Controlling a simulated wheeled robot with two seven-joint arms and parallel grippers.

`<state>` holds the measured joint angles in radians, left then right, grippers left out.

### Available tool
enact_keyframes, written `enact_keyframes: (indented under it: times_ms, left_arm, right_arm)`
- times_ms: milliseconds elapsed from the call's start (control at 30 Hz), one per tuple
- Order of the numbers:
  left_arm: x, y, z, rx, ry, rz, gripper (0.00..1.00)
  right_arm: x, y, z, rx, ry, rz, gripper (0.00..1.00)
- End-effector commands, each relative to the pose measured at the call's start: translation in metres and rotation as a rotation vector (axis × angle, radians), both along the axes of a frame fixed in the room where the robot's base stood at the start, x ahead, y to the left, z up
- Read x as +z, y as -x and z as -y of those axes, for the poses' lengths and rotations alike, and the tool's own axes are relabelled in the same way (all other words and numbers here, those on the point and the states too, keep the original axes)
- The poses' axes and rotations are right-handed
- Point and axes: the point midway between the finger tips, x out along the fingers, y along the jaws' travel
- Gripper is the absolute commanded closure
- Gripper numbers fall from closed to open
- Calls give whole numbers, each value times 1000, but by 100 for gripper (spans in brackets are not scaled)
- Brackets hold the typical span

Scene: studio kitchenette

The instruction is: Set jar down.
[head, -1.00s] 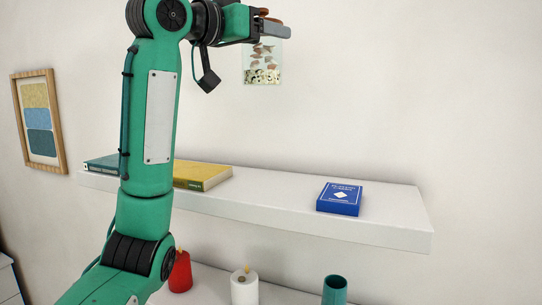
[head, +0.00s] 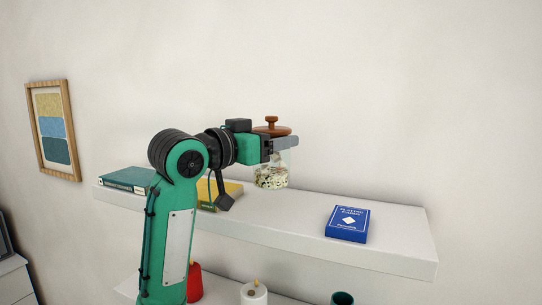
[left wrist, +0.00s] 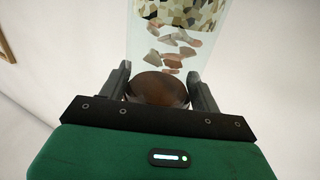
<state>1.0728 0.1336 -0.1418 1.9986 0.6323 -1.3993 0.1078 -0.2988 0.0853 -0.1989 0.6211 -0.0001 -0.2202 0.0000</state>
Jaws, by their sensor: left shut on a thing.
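The jar (head: 271,178) is clear, with a brown wooden knobbed lid and pale speckled contents at its bottom. My left gripper (head: 284,146) is shut on the jar near its top, just under the lid. The jar is upright in front of or over the white upper shelf (head: 385,239); I cannot tell whether its base touches the shelf. In the left wrist view the jar (left wrist: 176,50) stands between the two fingers, with brownish pieces inside and its lid nearest the camera. My right gripper is not in view.
A blue card box (head: 347,223) lies on the shelf right of the jar. A yellow book (head: 232,190) and a teal book (head: 128,179) lie to the left. Bare shelf lies between jar and box. Below are red (head: 194,283) and white (head: 254,294) candles and a teal cup (head: 342,298).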

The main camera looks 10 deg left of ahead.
Motion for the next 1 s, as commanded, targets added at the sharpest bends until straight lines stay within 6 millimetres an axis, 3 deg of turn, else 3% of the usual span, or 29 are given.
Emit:
enact_keyframes:
  times_ms: [600, 1000]
  left_arm:
    - [-42, 1, 0, -1, 2, 3, 95]
    - [-47, 1, 0, 0, 1, 3, 95]
  right_arm:
    - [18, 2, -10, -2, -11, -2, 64]
    - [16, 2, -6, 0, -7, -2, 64]
